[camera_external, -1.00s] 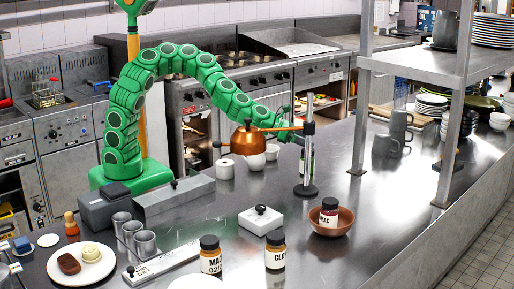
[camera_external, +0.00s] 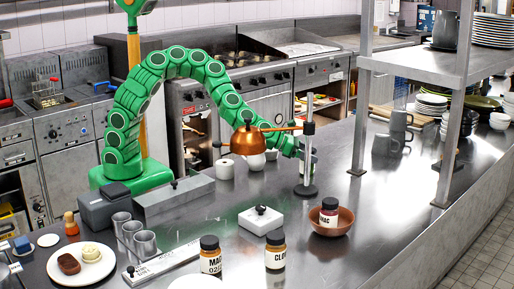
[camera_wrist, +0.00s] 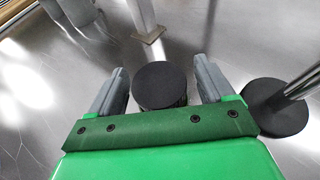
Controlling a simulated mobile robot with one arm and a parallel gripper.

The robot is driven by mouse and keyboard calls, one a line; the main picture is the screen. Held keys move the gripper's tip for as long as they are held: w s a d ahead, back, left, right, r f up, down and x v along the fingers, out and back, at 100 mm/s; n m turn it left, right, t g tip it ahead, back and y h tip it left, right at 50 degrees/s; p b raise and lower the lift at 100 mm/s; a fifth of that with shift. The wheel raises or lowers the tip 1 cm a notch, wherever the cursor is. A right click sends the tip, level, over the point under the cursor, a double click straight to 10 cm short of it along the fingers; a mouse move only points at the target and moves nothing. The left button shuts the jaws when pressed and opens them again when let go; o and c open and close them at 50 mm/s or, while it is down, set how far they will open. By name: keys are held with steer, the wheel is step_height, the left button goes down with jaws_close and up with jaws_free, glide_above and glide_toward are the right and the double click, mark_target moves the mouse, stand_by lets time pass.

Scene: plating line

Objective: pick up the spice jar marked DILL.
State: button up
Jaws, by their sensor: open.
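My gripper (camera_wrist: 161,76) is open in the wrist view, with one grey finger on each side of a round black lid (camera_wrist: 160,84). The lid tops a jar whose label is hidden from above. In the external view my gripper (camera_external: 303,148) is at the far side of the upright pole, by a small dark jar (camera_external: 313,170) partly hidden behind that pole. Its label is not readable, so I cannot tell whether it is DILL. Other black-lidded jars stand in front: one marked MAC (camera_external: 211,260), one marked CLOV (camera_external: 275,254), and one in a brown bowl.
A lamp stand with a black base (camera_external: 305,191) and copper shade (camera_external: 248,139) stands close by; its base (camera_wrist: 277,108) is just right of the fingers. The brown bowl (camera_external: 343,229) and white box (camera_external: 260,221) are nearer the front. Open counter lies right of the stand.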

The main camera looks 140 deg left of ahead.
steer(key=shift+w+a+f, duration=0.2)
steer(key=shift+w+a, duration=0.1)
steer(key=shift+w, duration=0.05)
steer(key=c, duration=1.2)
steer(key=shift+r, duration=0.1)
